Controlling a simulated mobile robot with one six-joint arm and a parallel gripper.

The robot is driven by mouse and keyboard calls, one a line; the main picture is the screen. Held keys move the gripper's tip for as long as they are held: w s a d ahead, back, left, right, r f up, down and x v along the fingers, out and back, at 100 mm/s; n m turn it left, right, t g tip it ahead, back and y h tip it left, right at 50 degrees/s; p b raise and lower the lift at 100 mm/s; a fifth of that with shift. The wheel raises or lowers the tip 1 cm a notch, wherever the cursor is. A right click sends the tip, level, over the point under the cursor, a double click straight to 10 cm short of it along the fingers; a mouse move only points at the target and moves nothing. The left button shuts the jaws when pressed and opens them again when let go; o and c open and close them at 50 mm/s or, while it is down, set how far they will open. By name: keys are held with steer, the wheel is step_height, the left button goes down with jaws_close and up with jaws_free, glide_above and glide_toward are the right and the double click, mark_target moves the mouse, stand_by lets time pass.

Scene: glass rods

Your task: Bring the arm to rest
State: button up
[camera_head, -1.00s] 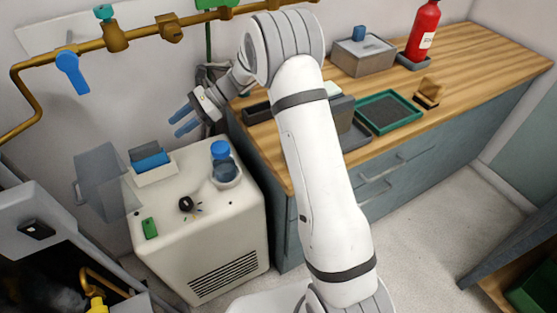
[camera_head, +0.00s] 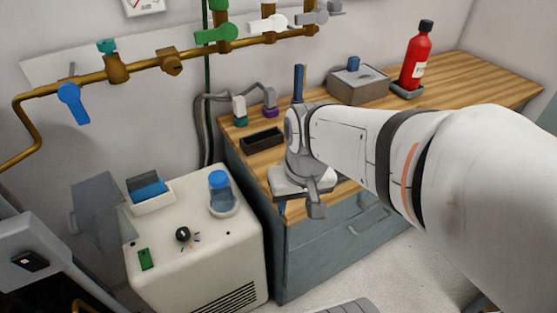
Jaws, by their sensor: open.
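My arm reaches in from the right edge and bends down at the wrist over the near left part of the wooden counter (camera_head: 455,75). My gripper (camera_head: 297,190) is at its end, above the counter's front left corner. Its white and grey body shows, with a small bit of blue below it. The fingers are mostly hidden by the hand and wrist. It is open, and I see nothing held in it.
Brass pipes (camera_head: 140,70) run along the wall. The arm hides the counter's front right.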

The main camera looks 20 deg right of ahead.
steer(key=shift+s+d+n, duration=0.2)
steer(key=shift+s+n, duration=0.1)
steer(key=shift+s, duration=0.1)
